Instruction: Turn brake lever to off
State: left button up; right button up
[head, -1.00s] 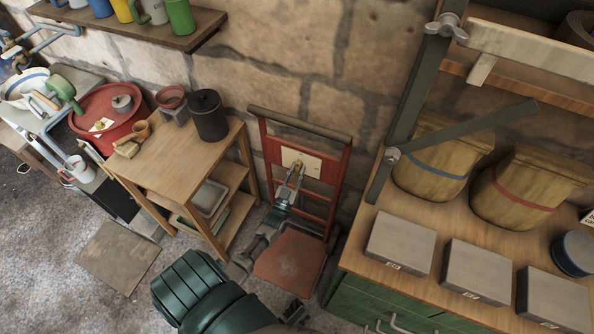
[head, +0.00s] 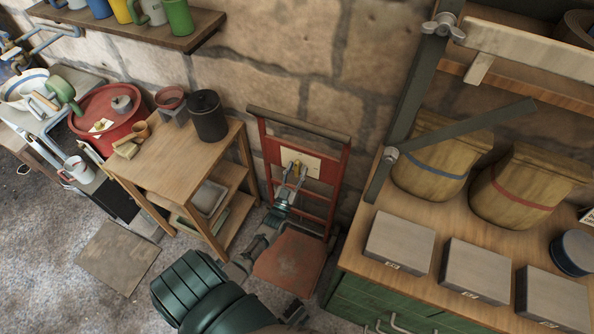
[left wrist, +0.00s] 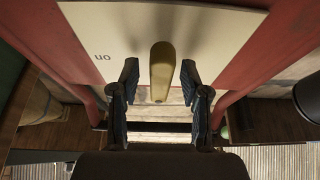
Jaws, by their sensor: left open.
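The brake lever is a small yellow handle (left wrist: 161,72) on a cream plate (left wrist: 220,35) in the left wrist view. The word "on" shows on the plate, left of the handle. My left gripper (left wrist: 155,85) is open, with one finger on each side of the handle; I cannot tell whether either touches it. In the head view, the cream plate (head: 313,166) is fixed to a red upright frame (head: 338,187) against the stone wall, and my left gripper (head: 294,176) is in front of it. My right gripper does not show.
A wooden shelf table (head: 165,165) with a dark canister (head: 208,116) stands left of the red frame. A workbench (head: 360,255) with grey boxes (head: 400,243) and wooden buckets stands on the right. The red frame has a reddish base plate (head: 288,262) at floor level.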

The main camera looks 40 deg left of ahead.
pick_arm(q)
jog(key=v, duration=1.2)
dwell(0.3)
